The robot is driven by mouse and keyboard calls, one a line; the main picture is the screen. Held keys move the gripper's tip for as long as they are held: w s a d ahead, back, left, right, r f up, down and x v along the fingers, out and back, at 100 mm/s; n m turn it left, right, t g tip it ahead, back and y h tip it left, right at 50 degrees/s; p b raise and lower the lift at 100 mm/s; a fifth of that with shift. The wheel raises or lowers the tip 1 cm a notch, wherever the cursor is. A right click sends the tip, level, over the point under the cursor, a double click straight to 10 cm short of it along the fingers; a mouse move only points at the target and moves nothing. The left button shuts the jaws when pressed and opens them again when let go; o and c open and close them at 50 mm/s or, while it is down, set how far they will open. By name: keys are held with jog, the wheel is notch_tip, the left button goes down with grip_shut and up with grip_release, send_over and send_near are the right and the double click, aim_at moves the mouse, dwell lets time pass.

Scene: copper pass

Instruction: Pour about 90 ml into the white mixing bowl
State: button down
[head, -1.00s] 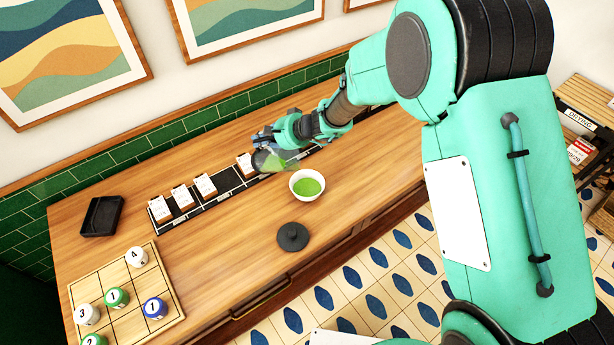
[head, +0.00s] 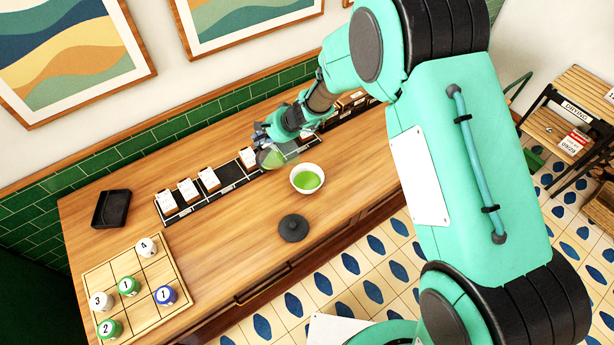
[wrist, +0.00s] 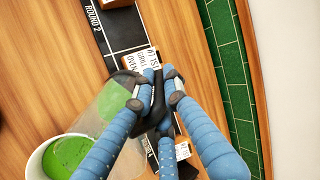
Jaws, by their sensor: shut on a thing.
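The white mixing bowl (head: 296,187) stands on the wooden counter with green liquid in it. It also shows at the lower left of the wrist view (wrist: 35,160). My gripper (head: 265,138) is shut on a clear jug (head: 268,158), just left of and above the bowl. In the wrist view the blue fingers (wrist: 158,100) close on the jug's dark handle, and the see-through jug (wrist: 105,103) reaches toward the bowl. Some green shows in the jug. Its exact tilt, its level and whether liquid is flowing are unclear.
A dark round lid (head: 292,228) lies in front of the bowl. A black strip with white cards (head: 209,179) runs behind. The counter (head: 235,225) between is clear.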

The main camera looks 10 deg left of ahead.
jog(key=shift+w+a+h+p, duration=0.15)
jog(key=shift+a+h+p, duration=0.35)
jog(key=shift+p, duration=2.1)
jog(key=a+p, duration=0.1)
jog(key=p, duration=0.3)
jog(key=f+h+p, duration=0.1)
jog(key=p, duration=0.4)
jog(key=shift+w+a+g+h, duration=0.25)
jog(key=shift+a+g+h, duration=0.05)
jog(key=shift+a+g, duration=0.1)
jog(key=shift+a+f+h, duration=0.1)
jog(key=shift+a+h, duration=0.05)
jog(key=shift+h, duration=0.15)
jog(key=shift+w+a, duration=0.1)
jog(key=shift+a, duration=0.05)
jog(key=shift+a+h+b, duration=0.25)
jog(key=shift+h+b, duration=0.15)
jog(key=shift+a, duration=0.1)
